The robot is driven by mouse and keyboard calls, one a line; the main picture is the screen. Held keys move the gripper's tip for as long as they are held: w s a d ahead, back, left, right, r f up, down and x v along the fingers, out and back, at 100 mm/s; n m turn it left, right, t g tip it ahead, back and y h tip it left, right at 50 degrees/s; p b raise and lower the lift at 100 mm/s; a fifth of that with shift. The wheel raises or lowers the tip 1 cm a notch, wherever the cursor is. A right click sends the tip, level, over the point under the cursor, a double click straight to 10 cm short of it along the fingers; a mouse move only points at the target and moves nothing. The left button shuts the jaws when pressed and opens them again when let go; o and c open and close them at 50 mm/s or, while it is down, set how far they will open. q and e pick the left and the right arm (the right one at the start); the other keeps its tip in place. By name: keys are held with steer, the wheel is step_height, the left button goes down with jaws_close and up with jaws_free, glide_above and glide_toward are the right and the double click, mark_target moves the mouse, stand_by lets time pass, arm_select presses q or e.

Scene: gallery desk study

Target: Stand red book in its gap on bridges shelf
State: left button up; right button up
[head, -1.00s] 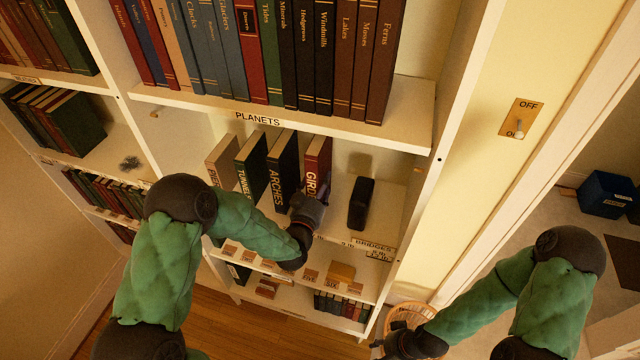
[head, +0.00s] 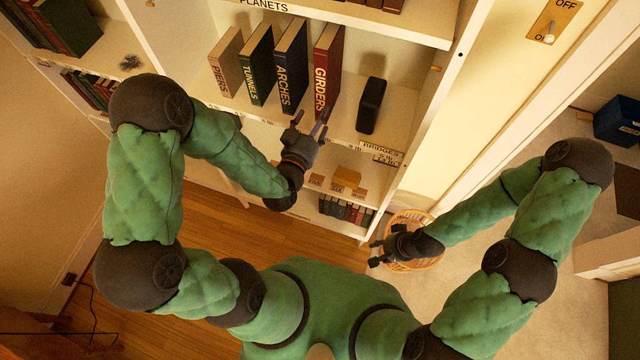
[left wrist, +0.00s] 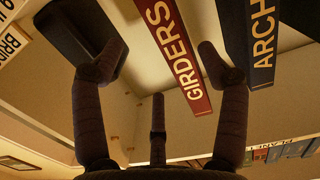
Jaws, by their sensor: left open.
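The red book GIRDERS (head: 327,65) stands upright on the bridges shelf, between the dark blue ARCHES book (head: 291,65) and a black block (head: 370,105), with space on both sides. My left gripper (head: 310,122) is open and empty in front of the red book's spine, apart from it. In the left wrist view, the red book (left wrist: 175,50) shows between and beyond the spread fingers (left wrist: 158,70). My right gripper (head: 376,254) hangs low above a wicker basket, its fingers apart and empty.
The TUNNELS book (head: 257,65) and the tan PIERS book (head: 226,62) stand left of ARCHES. The BRIDGES label (head: 380,150) is on the shelf's front edge. The planets shelf (head: 350,18) lies above. The wicker basket (head: 428,262) stands on the floor.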

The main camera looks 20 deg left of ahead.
arm_select(q)
steer(key=f+g, duration=0.1)
steer(key=f, duration=0.2)
steer(key=d+f+g, duration=0.1)
steer(key=f+g, duration=0.1)
steer(key=f, duration=0.1)
steer(key=s+f+g, duration=0.1)
steer(key=f, duration=0.3)
steer(key=shift+d+n+g+h, duration=0.3)
steer(key=shift+d+g+h, duration=0.05)
steer(key=shift+g+h, duration=0.05)
steer(key=s+d+f+n+g+h, duration=0.1)
steer(key=s+d+f+g, duration=0.2)
steer(key=s+f+g, duration=0.3)
steer(key=s+d+f+n+g+h, duration=0.1)
steer(key=s+d+f+g, duration=0.2)
steer(key=s+f, duration=0.9)
steer(key=g, duration=0.3)
steer(key=shift+s, duration=0.3)
